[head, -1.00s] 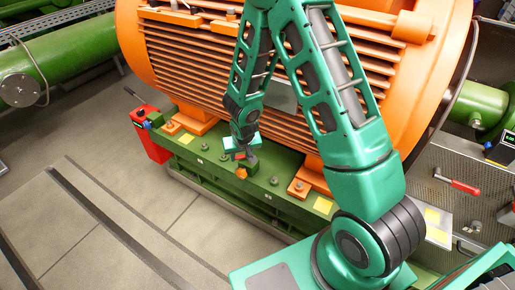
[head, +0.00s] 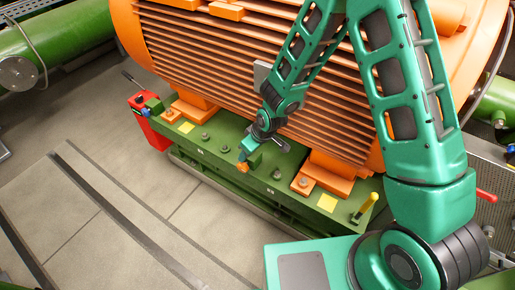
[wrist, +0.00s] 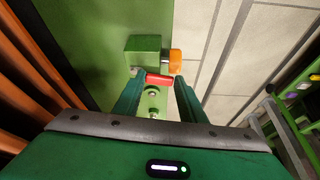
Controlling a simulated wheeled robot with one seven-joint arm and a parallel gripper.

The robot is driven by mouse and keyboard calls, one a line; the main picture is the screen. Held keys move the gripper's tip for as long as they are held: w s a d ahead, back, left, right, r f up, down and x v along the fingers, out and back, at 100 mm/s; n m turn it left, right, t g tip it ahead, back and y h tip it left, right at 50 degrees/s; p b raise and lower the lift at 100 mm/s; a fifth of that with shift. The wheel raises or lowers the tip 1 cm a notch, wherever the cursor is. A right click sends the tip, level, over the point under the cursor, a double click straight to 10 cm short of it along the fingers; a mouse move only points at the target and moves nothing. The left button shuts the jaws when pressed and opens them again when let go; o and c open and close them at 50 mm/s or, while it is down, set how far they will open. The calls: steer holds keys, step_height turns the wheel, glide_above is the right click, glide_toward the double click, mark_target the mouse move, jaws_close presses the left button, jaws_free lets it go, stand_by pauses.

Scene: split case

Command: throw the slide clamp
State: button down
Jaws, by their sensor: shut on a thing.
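The slide clamp appears in the wrist view as a green block (wrist: 144,52) with an orange knob (wrist: 175,62) on its right side and a red handle (wrist: 159,79) in front. My gripper (wrist: 157,88) has one finger at each end of the red handle and is shut on it. In the head view my gripper (head: 250,147) reaches down to the front edge of the green base, and the orange knob (head: 242,167) shows just below it. The red handle is hidden there.
The large orange ribbed motor (head: 250,60) stands close behind my gripper. Bolts and yellow squares lie along the green base (head: 212,155). A yellow-handled lever (head: 368,204) stands to the right, a red box (head: 150,125) to the left.

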steer(key=shift+s+d+f, duration=0.1)
steer(key=shift+f, duration=0.05)
stand_by(0.3)
steer(key=c, duration=1.1)
jaws_free()
steer(key=shift+f, duration=0.1)
steer(key=v, duration=1)
steer(key=shift+d+r, duration=0.1)
steer(key=shift+r, duration=0.35)
